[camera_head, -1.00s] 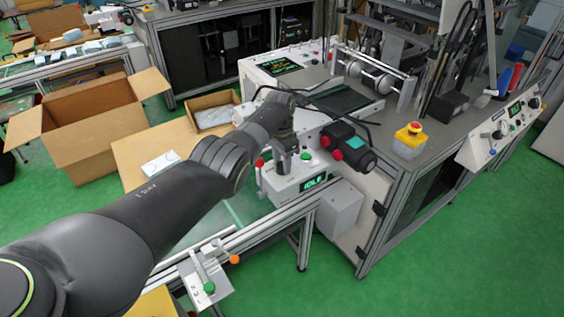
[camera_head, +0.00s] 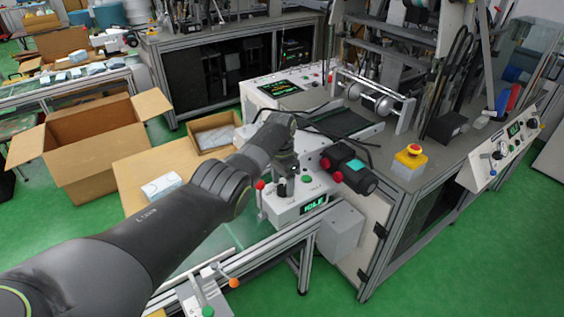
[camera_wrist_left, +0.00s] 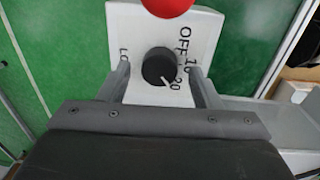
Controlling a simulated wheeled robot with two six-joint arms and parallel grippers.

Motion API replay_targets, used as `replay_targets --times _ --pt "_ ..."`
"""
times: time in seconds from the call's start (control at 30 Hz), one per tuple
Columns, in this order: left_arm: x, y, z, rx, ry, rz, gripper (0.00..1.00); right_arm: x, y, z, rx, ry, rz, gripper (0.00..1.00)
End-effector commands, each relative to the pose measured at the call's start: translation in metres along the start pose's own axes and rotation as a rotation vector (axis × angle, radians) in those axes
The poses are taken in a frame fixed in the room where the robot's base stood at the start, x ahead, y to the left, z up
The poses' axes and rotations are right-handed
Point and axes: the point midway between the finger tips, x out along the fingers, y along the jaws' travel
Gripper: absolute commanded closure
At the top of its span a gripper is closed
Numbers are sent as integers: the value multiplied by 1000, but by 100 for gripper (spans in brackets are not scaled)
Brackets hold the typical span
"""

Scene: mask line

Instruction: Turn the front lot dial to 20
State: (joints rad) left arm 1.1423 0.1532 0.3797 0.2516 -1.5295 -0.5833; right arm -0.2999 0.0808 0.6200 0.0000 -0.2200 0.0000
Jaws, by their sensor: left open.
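The lot dial (camera_wrist_left: 158,66) is a round black knob with a white pointer line on a white panel (camera_wrist_left: 140,22). The panel is printed OFF, 10 and 20. The pointer is at the lower right, close to the printed 20. My left gripper (camera_wrist_left: 160,70) is open, with one finger on each side of the dial. Contact with the dial cannot be made out. In the head view my left gripper (camera_head: 285,172) points down over the white control box (camera_head: 298,212), which has a lit green display. My right gripper is not in view.
A red ball (camera_wrist_left: 167,5) stands close above the dial in the wrist view. In the head view a green button (camera_head: 307,179) and a black device with red knobs (camera_head: 348,169) are close to the gripper. An open carton (camera_head: 90,150) stands at the left.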

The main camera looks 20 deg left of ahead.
Motion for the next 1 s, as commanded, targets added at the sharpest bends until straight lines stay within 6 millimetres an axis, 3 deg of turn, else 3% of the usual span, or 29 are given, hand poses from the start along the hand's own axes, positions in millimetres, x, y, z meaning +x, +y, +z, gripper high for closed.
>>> replay_targets --times 0.3,0.7,1.0 --pt "-59 -1 0 0 4 -3 42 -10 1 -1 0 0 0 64" --pt "-146 -1 0 0 2 -2 42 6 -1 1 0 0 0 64" --pt "-168 0 0 0 0 0 42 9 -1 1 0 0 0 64"
